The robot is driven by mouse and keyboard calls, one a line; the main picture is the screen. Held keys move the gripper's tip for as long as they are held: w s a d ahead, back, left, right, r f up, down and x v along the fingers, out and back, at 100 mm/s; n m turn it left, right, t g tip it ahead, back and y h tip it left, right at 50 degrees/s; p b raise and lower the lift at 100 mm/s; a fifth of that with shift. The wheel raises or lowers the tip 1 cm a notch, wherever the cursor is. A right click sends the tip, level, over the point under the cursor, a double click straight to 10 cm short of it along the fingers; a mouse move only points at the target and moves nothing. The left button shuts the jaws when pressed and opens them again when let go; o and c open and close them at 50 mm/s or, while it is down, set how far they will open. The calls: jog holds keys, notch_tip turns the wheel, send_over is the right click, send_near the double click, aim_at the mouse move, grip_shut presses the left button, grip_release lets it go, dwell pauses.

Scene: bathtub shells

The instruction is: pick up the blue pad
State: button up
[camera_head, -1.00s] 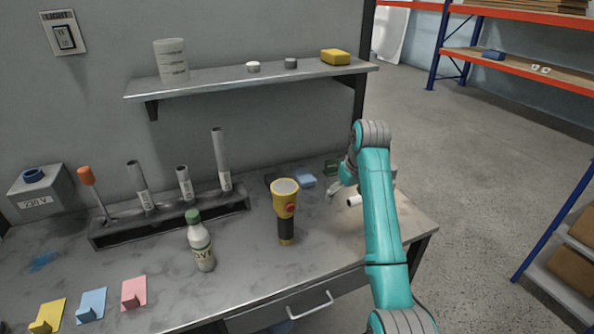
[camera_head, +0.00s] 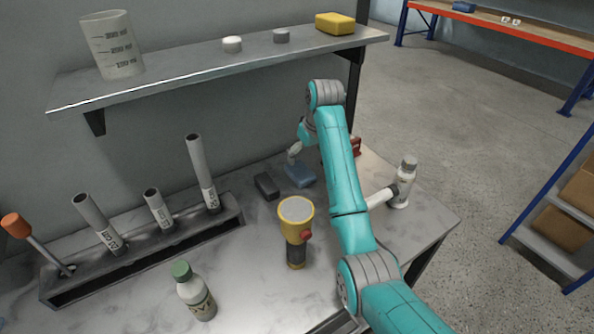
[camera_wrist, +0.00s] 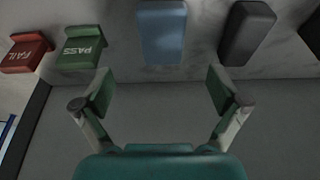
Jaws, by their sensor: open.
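The blue pad (camera_head: 300,175) lies on the back of the workbench, beside a black block. In the wrist view the blue pad (camera_wrist: 161,32) is at the top middle, ahead of the fingers and between them left to right. My gripper (camera_head: 293,153) is above and just behind the pad in the head view, partly hidden by its own arm. In the wrist view my gripper (camera_wrist: 162,88) is open, with nothing between its fingers and a gap to the pad.
The black block (camera_head: 266,186) is left of the pad; a green PASS block (camera_wrist: 82,46) and red FAIL block (camera_wrist: 27,52) are on its other side. A yellow flashlight (camera_head: 296,225) stands in front. A white bottle (camera_head: 404,185) stands right. A wall shelf (camera_head: 220,68) hangs above.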

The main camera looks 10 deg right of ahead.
aim_at(301, 171)
jog(key=shift+x, duration=4.2)
jog(key=shift+a, duration=0.15)
jog(key=c, duration=1.2)
